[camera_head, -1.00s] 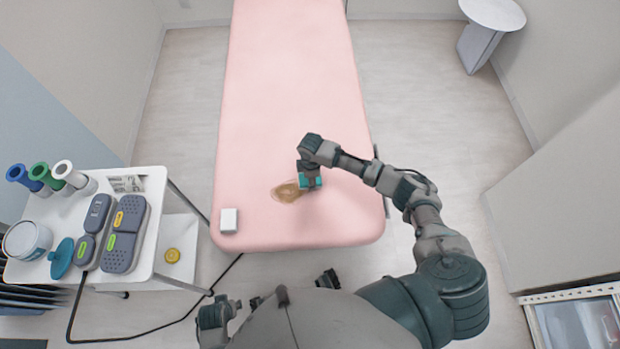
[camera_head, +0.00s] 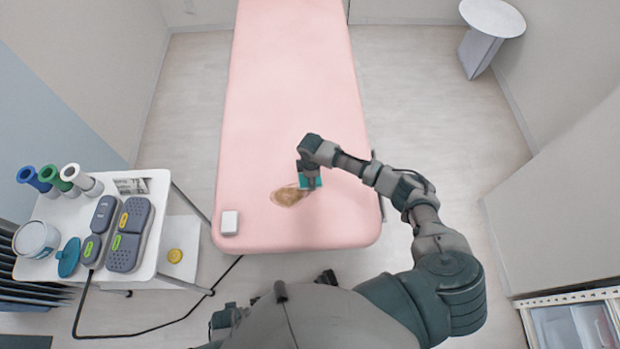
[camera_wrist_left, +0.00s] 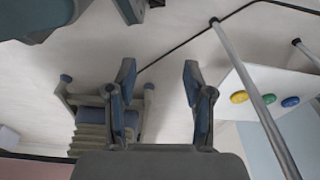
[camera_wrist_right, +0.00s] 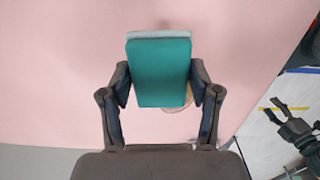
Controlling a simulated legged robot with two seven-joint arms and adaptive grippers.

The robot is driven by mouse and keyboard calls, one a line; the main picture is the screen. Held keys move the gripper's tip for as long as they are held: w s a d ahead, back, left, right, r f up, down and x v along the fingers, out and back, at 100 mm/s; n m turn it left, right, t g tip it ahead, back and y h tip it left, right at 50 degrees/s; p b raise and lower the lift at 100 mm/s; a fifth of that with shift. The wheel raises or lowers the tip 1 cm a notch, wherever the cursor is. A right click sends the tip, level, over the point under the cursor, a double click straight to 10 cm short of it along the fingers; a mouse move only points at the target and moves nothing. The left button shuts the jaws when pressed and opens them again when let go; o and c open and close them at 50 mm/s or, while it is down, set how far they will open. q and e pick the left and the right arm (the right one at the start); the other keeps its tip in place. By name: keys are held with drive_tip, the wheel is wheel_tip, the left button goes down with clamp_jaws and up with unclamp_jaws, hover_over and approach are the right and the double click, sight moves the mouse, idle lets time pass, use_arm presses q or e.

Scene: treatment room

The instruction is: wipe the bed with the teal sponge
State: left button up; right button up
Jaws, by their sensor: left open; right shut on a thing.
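The pink bed (camera_head: 292,100) stretches away from me, with a brown stain (camera_head: 288,196) near its front end. My right gripper (camera_head: 309,178) is over the bed at the right edge of the stain. It is shut on the teal sponge (camera_wrist_right: 160,72), which fills the space between its fingers in the right wrist view. The sponge (camera_head: 310,182) shows partly below the gripper in the head view; whether it touches the bed is hard to tell. The stain (camera_wrist_right: 180,100) is partly hidden behind the sponge there. My left gripper (camera_wrist_left: 158,75) is open and empty, away from the bed.
A small white box (camera_head: 230,223) lies on the bed's front left corner. A white cart (camera_head: 150,235) at the left carries rolls, a jar, a teal lid and grey devices. A round side table (camera_head: 492,18) stands at the far right. The bed beyond the stain is clear.

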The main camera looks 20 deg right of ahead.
drive_tip(key=shift+d+r+p, duration=0.1)
drive_tip(key=shift+r+p, duration=0.2)
drive_tip(key=shift+r, duration=0.1)
drive_tip(key=shift+a+r+p, duration=0.35)
drive_tip(key=shift+r+p, duration=0.35)
use_arm(q)
drive_tip(key=s+f, duration=0.4)
drive_tip(key=shift+a+f, duration=0.25)
drive_tip(key=shift+f, duration=0.15)
use_arm(e)
drive_tip(key=shift+d, duration=0.2)
drive_tip(key=shift+a, duration=0.1)
